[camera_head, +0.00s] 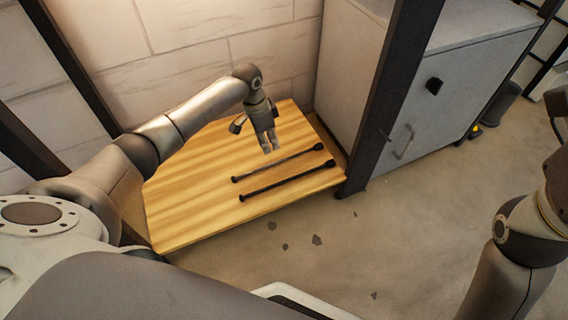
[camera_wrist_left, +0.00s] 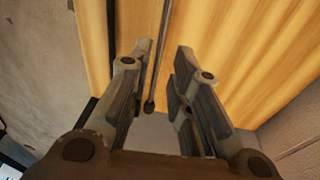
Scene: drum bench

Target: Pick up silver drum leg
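The silver drum leg (camera_head: 280,164) is a thin rod with dark ends, lying on the wooden board. A black leg (camera_head: 285,183) lies roughly parallel to it on the nearer side. My left gripper (camera_head: 268,149) is open and empty, pointing down just above and behind the silver leg. In the left wrist view, the silver leg (camera_wrist_left: 159,62) runs between the two spread fingers (camera_wrist_left: 165,58), with its dark round end near the finger bases. The black leg (camera_wrist_left: 108,50) shows left of the fingers, partly hidden. My right gripper is not in view.
The wooden board (camera_head: 190,210) sits against a pale block wall. A grey cabinet (camera_head: 430,110) and a dark upright post (camera_head: 385,95) stand at its right. The concrete floor (camera_head: 350,250) in front is mostly clear, with a few dark patches.

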